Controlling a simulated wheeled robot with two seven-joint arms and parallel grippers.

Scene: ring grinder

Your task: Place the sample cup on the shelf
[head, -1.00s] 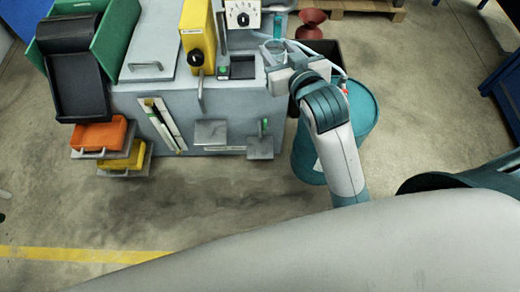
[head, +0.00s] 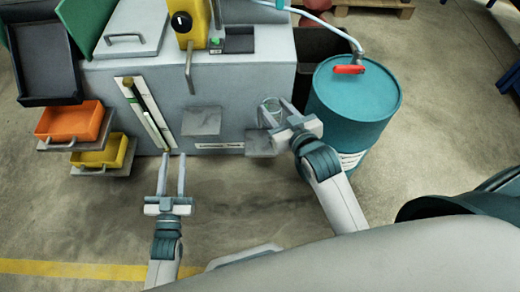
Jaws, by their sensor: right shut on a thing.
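The sample cup (head: 271,105) is a small clear glass-like cup. My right gripper (head: 276,110) is shut on it and holds it upright in front of the machine's right side. A small grey shelf (head: 260,145) on the machine's front lies just below the cup in the picture; I cannot tell whether the cup touches it. A second grey shelf (head: 201,121) sticks out further left. My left gripper (head: 173,157) is open and empty, its two fingers apart, pointing at the lower front of the machine.
The grey machine (head: 240,90) carries a yellow unit (head: 188,22) on top. An orange tray (head: 72,121) and a yellow tray (head: 103,152) stick out at left. A teal drum (head: 352,105) with a red-handled tap (head: 348,69) stands close right of my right gripper. Floor in front is clear.

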